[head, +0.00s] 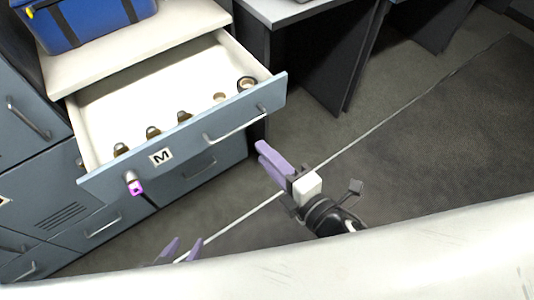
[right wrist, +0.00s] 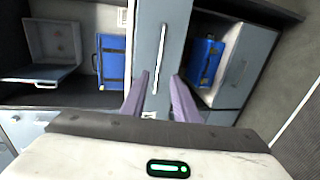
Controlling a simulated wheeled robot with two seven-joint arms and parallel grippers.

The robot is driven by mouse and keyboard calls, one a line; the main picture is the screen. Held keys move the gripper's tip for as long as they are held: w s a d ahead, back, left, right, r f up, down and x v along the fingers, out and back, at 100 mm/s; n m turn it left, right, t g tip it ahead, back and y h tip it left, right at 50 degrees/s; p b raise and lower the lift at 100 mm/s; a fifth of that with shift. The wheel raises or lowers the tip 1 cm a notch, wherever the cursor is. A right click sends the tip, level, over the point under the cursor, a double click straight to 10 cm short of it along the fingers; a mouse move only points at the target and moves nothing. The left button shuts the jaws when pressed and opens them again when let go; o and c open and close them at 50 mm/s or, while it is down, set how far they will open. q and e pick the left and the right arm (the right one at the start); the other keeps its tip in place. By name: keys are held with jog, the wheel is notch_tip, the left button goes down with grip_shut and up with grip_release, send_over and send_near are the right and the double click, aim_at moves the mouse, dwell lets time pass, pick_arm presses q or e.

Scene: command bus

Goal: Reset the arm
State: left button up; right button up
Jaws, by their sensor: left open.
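My right gripper (head: 264,152) with purple fingers is held over the dark floor, right of and below the open drawer (head: 218,129). Its fingers also show in the right wrist view (right wrist: 160,88), apart with nothing between them. My left gripper (head: 182,245) shows only its purple fingertips above the pale edge at the bottom of the head view. They are apart and look empty. The rest of the left arm is hidden.
The drawer marked M stands pulled out, with several small round items (head: 183,117) inside. A small purple-tipped item (head: 134,184) is at its front. A blue case (head: 90,20) sits on the cabinet top. Open floor (head: 420,130) lies right.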

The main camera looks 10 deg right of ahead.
dwell(0.3)
jog(key=s+d+f+m+g+h, duration=0.2)
jog(key=s+d+f+m, duration=0.3)
jog(key=f+m, duration=0.4)
jog(key=s+d+f+m+g+h, duration=0.2)
jog(key=s+d+f+m, duration=0.3)
jog(key=f+m, duration=0.3)
jog(key=s+m+g, duration=0.1)
jog(key=m, duration=0.3)
jog(key=shift+s+d+f+g, duration=0.3)
jog(key=shift+d+f+g, duration=0.05)
jog(key=shift+g, duration=0.05)
dwell(0.5)
